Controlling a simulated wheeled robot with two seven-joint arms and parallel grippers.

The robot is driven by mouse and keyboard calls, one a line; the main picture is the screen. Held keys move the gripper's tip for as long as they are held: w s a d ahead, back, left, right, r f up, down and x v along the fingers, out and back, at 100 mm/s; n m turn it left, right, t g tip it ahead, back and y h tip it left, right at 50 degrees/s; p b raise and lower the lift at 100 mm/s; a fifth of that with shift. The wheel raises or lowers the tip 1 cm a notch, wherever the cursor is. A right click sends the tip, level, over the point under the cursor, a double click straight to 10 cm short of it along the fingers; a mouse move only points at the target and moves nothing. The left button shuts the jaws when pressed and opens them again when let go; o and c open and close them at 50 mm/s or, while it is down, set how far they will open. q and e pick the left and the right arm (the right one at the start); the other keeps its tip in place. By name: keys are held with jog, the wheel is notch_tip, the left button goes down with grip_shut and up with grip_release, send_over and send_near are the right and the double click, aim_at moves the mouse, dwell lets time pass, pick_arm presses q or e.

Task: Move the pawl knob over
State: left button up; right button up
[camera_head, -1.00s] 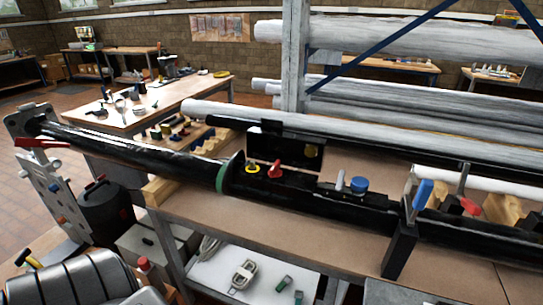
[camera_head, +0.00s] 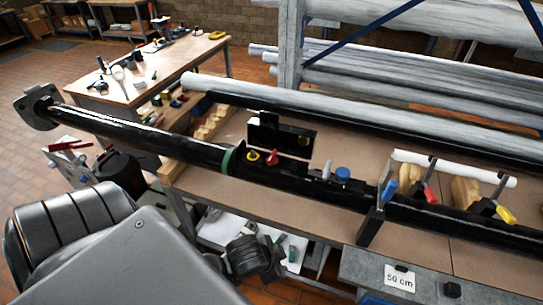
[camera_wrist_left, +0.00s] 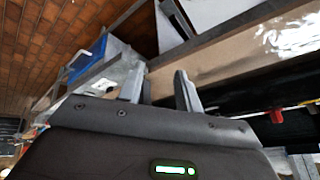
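A long black mast (camera_head: 150,143) lies on the workbench with a green ring (camera_head: 228,160) around it. On it are a yellow knob (camera_head: 252,156), a red knob (camera_head: 272,158) and a blue knob (camera_head: 342,173); I cannot tell which is the pawl knob. An open black box lid (camera_head: 282,137) stands behind the yellow and red knobs. My left gripper (camera_head: 256,262) is below the bench's front edge, apart from the knobs. In the left wrist view its two fingers (camera_wrist_left: 160,90) are apart with nothing between them. My right gripper is out of view.
The workbench top (camera_head: 310,210) has bare room in front of the mast. A clamp post with a blue handle (camera_head: 388,192) stands to the right. A pale pipe (camera_head: 330,108) runs behind the mast. A "50 cm" label (camera_head: 400,278) is at the front edge.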

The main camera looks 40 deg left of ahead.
pick_arm(q)
jog(key=w+d+r+m+t+h, duration=0.1)
jog(key=w+d+r+m+t, duration=0.15)
jog(key=w+m, duration=0.35)
jog(key=w+d+r+m+t+h, duration=0.1)
jog(key=w+d+r+m+h, duration=0.1)
jog(key=w+d+r+m, duration=0.4)
jog(key=m+g+y, duration=0.5)
jog(key=m, duration=0.9)
send_near(272, 155)
jog(key=b+x, duration=0.1)
jog(key=x, duration=0.5)
jog(key=shift+w+d+f, duration=0.1)
jog(key=shift+f, duration=0.2)
jog(key=shift+p+x, duration=0.3)
jog(key=shift+x, duration=0.85)
